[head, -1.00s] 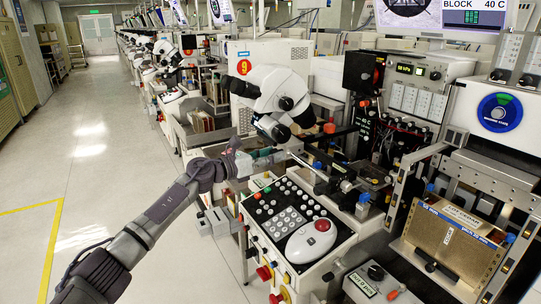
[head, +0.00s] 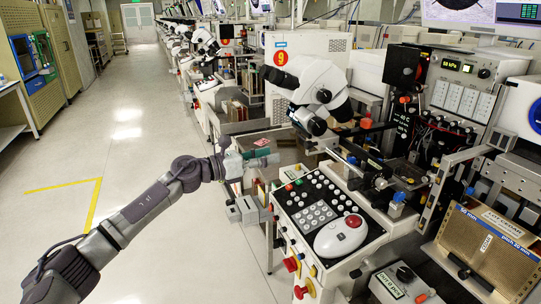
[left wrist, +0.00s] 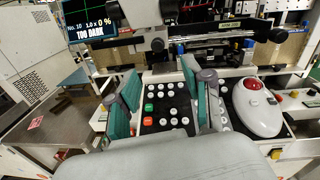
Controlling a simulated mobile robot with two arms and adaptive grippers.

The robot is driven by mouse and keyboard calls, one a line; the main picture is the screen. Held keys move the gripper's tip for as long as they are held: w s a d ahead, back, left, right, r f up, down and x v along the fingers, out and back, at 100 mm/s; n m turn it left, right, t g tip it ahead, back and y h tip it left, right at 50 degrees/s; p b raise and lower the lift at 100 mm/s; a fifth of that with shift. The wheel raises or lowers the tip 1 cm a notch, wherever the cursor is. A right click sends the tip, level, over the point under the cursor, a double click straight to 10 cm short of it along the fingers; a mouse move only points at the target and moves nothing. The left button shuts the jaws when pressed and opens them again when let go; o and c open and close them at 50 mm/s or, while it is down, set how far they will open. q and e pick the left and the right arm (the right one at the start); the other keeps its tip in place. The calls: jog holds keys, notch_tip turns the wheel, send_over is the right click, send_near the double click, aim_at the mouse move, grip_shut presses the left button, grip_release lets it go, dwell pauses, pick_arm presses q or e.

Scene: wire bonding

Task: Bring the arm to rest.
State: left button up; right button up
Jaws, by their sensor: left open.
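My left arm comes in from the left in the head view. Its left gripper (head: 256,160) hangs over the aisle side of the bonding machine, just beyond and left of the black button panel (head: 312,205). In the left wrist view the two teal-padded fingers of the left gripper (left wrist: 165,90) stand wide apart with nothing between them. The button panel also shows in that view between and behind the fingers (left wrist: 165,117). My right gripper is in neither view.
A white trackball unit with a red ball (head: 340,236) sits on the panel. A white microscope (head: 318,85) stands behind the gripper. A brown magazine (head: 490,243) is at the right. The floor aisle (head: 140,125) at the left is clear.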

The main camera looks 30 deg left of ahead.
pick_arm(q)
jog(key=shift+f, duration=0.1)
jog(key=s+a+f+n+y, duration=0.2)
jog(key=f+n+y, duration=0.2)
jog(key=f+n, duration=0.95)
jog(key=s+a+f+n+y, duration=0.2)
jog(key=f+n+y, duration=0.35)
jog(key=f, duration=1.45)
jog(key=s+d+f+n+g+y+p, duration=0.1)
jog(key=s+f+n+g, duration=0.1)
jog(key=s+f+n, duration=0.55)
jog(key=s+d+f+n+g, duration=0.25)
jog(key=s+f, duration=0.55)
jog(key=f, duration=0.6)
jog(key=s+d+f+n+g, duration=0.3)
jog(key=s+d+f, duration=0.1)
jog(key=s, duration=0.8)
jog(key=s+d+f+n+g, duration=0.3)
jog(key=s+f, duration=0.3)
jog(key=s, duration=0.7)
jog(key=s+d+f+n+g+p, duration=0.1)
jog(key=s+d+f+n+g, duration=0.2)
jog(key=s, duration=1)
notch_tip(320, 180, down, 3)
jog(key=shift+d+r+n, duration=0.2)
jog(key=shift+d+n, duration=0.2)
jog(key=shift+d, duration=0.65)
